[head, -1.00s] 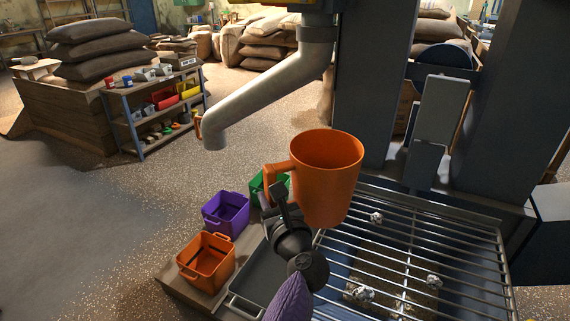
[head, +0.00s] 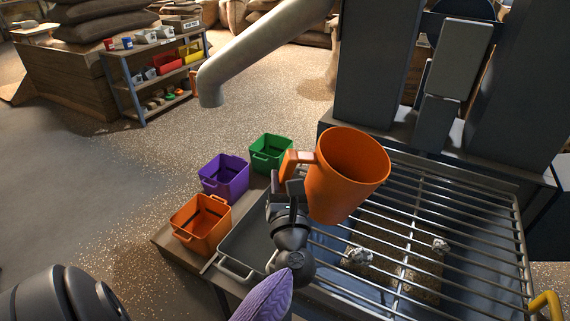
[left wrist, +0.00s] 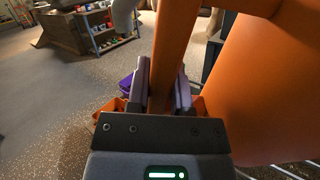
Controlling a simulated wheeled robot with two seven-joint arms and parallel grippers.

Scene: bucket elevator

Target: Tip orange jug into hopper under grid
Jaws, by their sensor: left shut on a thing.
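The orange jug (head: 345,180) is held above the left part of the metal grid (head: 430,215), tilted a little to the right, with its mouth facing up. My left gripper (head: 291,180) is shut on the jug's handle, which also shows between the fingers in the left wrist view (left wrist: 172,50). The jug's inside looks empty from here, but its bottom is hidden. The hopper (head: 330,255) lies under the grid, with some grain visible through the bars. Whitish lumps (head: 358,257) lie at the grid, one more farther right (head: 440,245). My right gripper is not in view.
A grey tray (head: 245,245) sits left of the grid. Orange (head: 201,225), purple (head: 224,178) and green (head: 270,153) bins stand beside it. A grey spout pipe (head: 255,55) hangs behind, and dark machine columns (head: 375,70) rise behind the grid.

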